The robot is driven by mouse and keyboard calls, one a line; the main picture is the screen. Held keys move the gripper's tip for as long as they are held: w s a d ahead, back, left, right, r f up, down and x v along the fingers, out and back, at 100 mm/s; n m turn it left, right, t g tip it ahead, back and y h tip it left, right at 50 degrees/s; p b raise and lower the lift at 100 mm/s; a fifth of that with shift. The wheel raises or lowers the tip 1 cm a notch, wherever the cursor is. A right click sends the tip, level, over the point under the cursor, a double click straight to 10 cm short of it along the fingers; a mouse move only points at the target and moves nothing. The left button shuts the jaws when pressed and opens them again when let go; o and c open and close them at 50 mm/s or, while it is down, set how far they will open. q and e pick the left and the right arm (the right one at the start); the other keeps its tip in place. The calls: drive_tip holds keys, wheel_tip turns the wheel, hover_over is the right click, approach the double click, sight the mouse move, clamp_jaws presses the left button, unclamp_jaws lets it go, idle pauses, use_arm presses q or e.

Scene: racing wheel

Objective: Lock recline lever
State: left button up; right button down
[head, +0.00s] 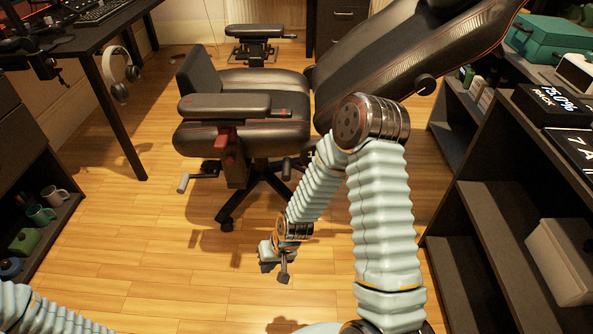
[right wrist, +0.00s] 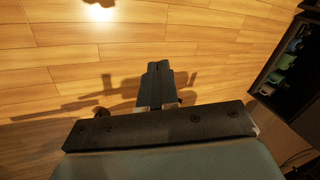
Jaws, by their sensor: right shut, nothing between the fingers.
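A black chair (head: 265,80) stands in the middle of the head view, with its backrest (head: 415,55) tilted far back to the right. A grey-tipped lever (head: 184,182) sticks out low on the left under the seat. A second short dark lever (head: 287,168) hangs below the seat's right part. I cannot tell which one is the recline lever. My right gripper (head: 283,278) is low over the floor in front of the chair, apart from both levers. In the right wrist view its fingers (right wrist: 158,72) are together and empty. My left gripper is out of view.
Wooden floor (head: 140,250) is free in front of the chair. A dark shelf (head: 500,215) stands at the right, and a low shelf with mugs (head: 42,213) at the left. A desk (head: 105,20) with hanging headphones (head: 120,72) is at the upper left.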

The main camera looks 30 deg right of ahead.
drive_tip(key=w+d+r+m+t+b, duration=0.1)
drive_tip(key=w+d+r+b, duration=0.15)
drive_tip(key=w+d, duration=0.5)
use_arm(q)
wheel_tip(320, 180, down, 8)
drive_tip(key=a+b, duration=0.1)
drive_tip(key=b, duration=0.3)
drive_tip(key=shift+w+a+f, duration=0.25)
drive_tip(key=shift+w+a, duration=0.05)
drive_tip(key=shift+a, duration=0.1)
use_arm(e)
drive_tip(key=w+d+r+m+t+h, duration=0.1)
drive_tip(key=w+d+r+t, duration=0.2)
drive_tip(key=d+r, duration=1.5)
wheel_tip(320, 180, up, 3)
drive_tip(key=shift+w+r+m+h, duration=0.1)
drive_tip(key=shift+w+m+h, duration=0.25)
drive_tip(key=shift+w, duration=0.3)
use_arm(q)
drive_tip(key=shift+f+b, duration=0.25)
drive_tip(key=shift+b, duration=0.1)
use_arm(e)
drive_tip(key=a+r+x, duration=0.1)
drive_tip(key=a+x, duration=0.1)
drive_tip(key=x, duration=1)
drive_tip(key=shift+w+a+f, duration=0.35)
drive_tip(key=shift+w+f, duration=0.05)
drive_tip(key=shift+w, duration=0.1)
